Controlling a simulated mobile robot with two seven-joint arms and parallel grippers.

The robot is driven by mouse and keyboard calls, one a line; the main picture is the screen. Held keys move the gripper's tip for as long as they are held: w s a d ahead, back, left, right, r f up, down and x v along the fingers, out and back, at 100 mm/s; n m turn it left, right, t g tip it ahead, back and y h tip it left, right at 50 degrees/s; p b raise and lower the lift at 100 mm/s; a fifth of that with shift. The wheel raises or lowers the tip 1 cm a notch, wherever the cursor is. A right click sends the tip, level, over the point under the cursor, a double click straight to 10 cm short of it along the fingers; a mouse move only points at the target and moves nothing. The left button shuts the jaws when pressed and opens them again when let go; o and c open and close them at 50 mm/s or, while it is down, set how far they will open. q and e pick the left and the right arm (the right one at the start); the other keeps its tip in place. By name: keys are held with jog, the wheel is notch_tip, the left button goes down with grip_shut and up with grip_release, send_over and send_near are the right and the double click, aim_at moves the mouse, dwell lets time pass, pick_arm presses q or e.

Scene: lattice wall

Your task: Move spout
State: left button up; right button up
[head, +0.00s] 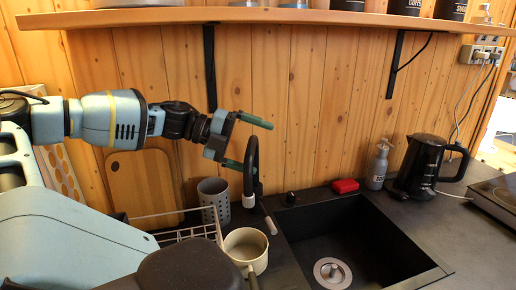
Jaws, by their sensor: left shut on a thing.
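The black faucet spout (250,166) stands at the left rim of the sink, an upright curved tube with a pale tip pointing down toward the front. My left gripper (257,146) is at the spout's upper curve, with one green finger above it and the other low against its left side. It is shut on the spout, though the fingers look widely spaced from this angle. The exact contact is partly hidden. My right gripper is not in view.
The black sink (345,235) lies right of the spout. A beige mug (246,248), a grey perforated cup (214,197) and a wire rack stand to its left. A red sponge (345,186), soap bottle (377,165) and black kettle (421,165) stand behind the sink. A shelf (300,16) runs overhead.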

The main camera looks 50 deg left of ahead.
pick_arm(q)
jog(key=r, duration=0.1)
jog(key=s+a+r, duration=0.1)
jog(key=r, duration=0.1)
jog(key=shift+s+a+r, duration=0.15)
jog(key=shift+s+a, duration=0.15)
jog(key=shift+a, duration=0.1)
jog(key=shift+s+a+r+t, duration=0.15)
jog(key=shift+s+a+t, duration=0.05)
jog(key=shift+s+t, duration=0.1)
jog(key=c, duration=0.7)
jog(key=shift+s+a+r, duration=0.1)
jog(key=shift+s+r, duration=0.05)
jog(key=shift+s, duration=0.45)
jog(key=shift+c, duration=0.9)
jog(key=shift+s+a+f, duration=0.15)
jog(key=shift+a+f, duration=0.05)
jog(key=shift+a, duration=0.75)
jog(key=shift+f, duration=0.1)
jog(key=shift+c, duration=0.4)
